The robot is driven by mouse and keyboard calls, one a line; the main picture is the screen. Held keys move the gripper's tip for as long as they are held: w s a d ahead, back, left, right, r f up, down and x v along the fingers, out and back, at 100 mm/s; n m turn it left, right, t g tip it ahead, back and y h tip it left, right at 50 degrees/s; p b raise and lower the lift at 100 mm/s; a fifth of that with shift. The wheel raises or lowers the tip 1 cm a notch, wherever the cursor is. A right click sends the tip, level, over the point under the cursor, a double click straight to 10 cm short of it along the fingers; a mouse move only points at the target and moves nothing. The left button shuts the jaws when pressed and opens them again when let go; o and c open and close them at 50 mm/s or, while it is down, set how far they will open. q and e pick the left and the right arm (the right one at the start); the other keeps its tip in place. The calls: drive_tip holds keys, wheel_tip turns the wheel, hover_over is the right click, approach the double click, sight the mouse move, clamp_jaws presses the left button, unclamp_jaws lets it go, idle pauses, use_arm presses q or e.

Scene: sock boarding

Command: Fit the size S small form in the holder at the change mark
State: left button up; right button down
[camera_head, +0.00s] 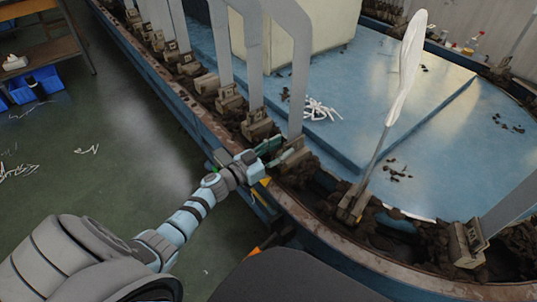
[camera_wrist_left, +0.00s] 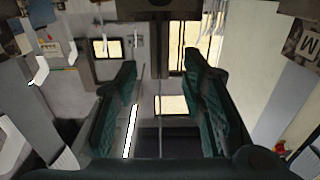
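My left gripper (camera_head: 272,148) reaches in from the left to the near edge of the line, close beside a holder (camera_head: 292,155) with a grey form (camera_head: 299,80) standing in it. In the left wrist view its two dark green fingers (camera_wrist_left: 160,110) stand wide apart, and I see nothing clamped between them. A plate marked M (camera_wrist_left: 308,42) shows at the upper right there. I cannot make out a size S mark or the change mark on any holder. My right gripper is not in view.
More grey forms (camera_head: 252,55) stand in holders along the blue line to the upper left. A form with a white sock (camera_head: 405,75) leans in a holder (camera_head: 352,203) to the right. Another holder (camera_head: 466,245) is at lower right. White socks (camera_head: 318,109) lie on the blue deck (camera_head: 340,140).

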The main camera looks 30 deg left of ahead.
use_arm(q)
drive_tip(key=v, duration=0.7)
drive_tip(key=shift+s, duration=0.4)
drive_tip(key=shift+a, duration=0.15)
